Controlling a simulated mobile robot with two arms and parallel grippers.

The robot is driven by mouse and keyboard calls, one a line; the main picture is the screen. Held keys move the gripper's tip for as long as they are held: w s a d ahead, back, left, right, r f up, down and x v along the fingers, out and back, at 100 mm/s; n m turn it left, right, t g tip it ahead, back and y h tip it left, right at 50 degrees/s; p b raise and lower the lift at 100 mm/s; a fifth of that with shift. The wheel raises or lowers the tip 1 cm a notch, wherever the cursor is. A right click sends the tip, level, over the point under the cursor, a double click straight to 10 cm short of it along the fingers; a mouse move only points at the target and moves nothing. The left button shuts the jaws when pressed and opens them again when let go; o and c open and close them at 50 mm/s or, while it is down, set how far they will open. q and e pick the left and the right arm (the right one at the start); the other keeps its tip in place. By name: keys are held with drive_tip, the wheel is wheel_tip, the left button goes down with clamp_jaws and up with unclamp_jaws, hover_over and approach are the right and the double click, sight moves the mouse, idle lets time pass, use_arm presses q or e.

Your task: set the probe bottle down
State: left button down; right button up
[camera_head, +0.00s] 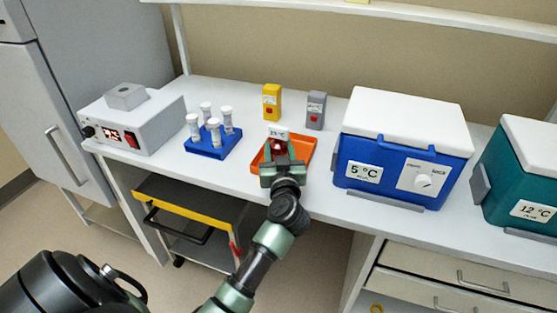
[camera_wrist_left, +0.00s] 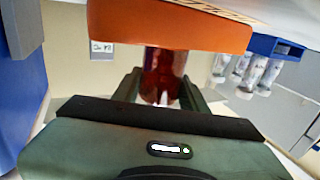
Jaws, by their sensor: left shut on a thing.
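My left gripper (camera_head: 281,163) is shut on the probe bottle (camera_head: 277,146), which shows dark red between the fingers. The bottle is at the orange tray (camera_head: 306,158) on the bench. In the left wrist view, which is upside down, the bottle (camera_wrist_left: 165,75) stands between the fingers of my left gripper (camera_wrist_left: 160,92), and the orange tray wall (camera_wrist_left: 130,25) hides its base. I cannot tell whether the base touches the tray floor. My right gripper is out of view.
A blue rack (camera_head: 213,148) with several white-capped tubes stands left of the tray. A yellow device (camera_head: 271,101) and a grey device (camera_head: 316,110) stand behind it. A blue 5 °C box (camera_head: 392,180) is close on the right. Clear bench lies in front of the rack.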

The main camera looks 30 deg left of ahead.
use_arm(q)
drive_tip(key=shift+f+b, duration=0.3)
drive_tip(key=shift+f, duration=1.1)
drive_tip(key=shift+f, duration=0.15)
drive_tip(key=c, duration=0.8)
unclamp_jaws()
drive_tip(key=shift+s, duration=0.1)
drive_tip(key=v, duration=1.1)
drive_tip(key=shift+s+d, duration=0.15)
drive_tip(key=shift+d, duration=0.05)
drive_tip(key=shift+s+d, duration=0.15)
drive_tip(key=shift+s, duration=0.05)
